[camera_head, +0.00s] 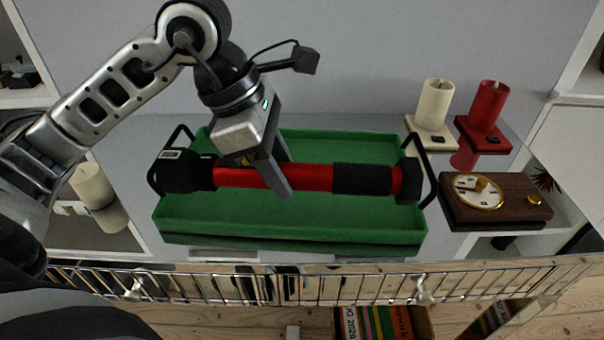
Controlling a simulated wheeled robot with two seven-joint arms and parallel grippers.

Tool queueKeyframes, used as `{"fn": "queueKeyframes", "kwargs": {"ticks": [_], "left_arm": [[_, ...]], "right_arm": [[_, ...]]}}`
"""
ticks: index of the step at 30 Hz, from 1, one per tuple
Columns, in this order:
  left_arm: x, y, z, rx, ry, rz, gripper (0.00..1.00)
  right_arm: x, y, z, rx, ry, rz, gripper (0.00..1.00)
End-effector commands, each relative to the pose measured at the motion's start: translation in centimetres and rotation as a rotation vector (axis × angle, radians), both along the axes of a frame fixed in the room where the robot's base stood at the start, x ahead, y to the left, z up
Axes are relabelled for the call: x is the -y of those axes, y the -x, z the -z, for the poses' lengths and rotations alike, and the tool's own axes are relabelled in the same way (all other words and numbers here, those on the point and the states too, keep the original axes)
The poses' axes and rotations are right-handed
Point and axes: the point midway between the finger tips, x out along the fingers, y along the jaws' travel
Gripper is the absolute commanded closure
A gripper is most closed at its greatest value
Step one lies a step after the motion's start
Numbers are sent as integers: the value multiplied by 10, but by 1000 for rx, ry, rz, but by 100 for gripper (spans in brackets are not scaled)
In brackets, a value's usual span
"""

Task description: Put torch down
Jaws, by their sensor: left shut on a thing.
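The torch (312,178) is red with a black head at the left and black bands toward the right end. It lies lengthwise over the green tray (290,217), close to its floor; I cannot tell whether it touches. The tray has black handles at both ends. My left gripper (268,178) comes down from above and is shut on the torch's red body, left of its middle. The gripper hides part of the torch. My right gripper is not in view.
A cream candle (434,104) and a red candle (489,105) stand on small bases at the right. A wooden clock (510,203) lies right of the tray. Another cream candle (92,187) stands at the left. A wire rack (320,284) runs along the front.

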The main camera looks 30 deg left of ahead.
Motion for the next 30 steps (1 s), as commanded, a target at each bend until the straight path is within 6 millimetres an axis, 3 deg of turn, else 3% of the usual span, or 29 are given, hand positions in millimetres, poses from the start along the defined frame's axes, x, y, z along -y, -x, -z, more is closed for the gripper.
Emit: {"fn": "queueKeyframes", "kwargs": {"ticks": [4,10,19,26,30], "left_arm": [[-7,-36,16,-4,5,-2,94],[-14,-63,52,-1,3,1,94],[-17,-78,71,0,2,3,94],[-18,-80,103,-1,1,3,94],[-18,-81,104,4,0,3,94]], "right_arm": [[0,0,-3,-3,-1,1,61],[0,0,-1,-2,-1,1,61],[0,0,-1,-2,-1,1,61],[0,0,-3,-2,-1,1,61],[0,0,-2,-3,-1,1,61]]}}
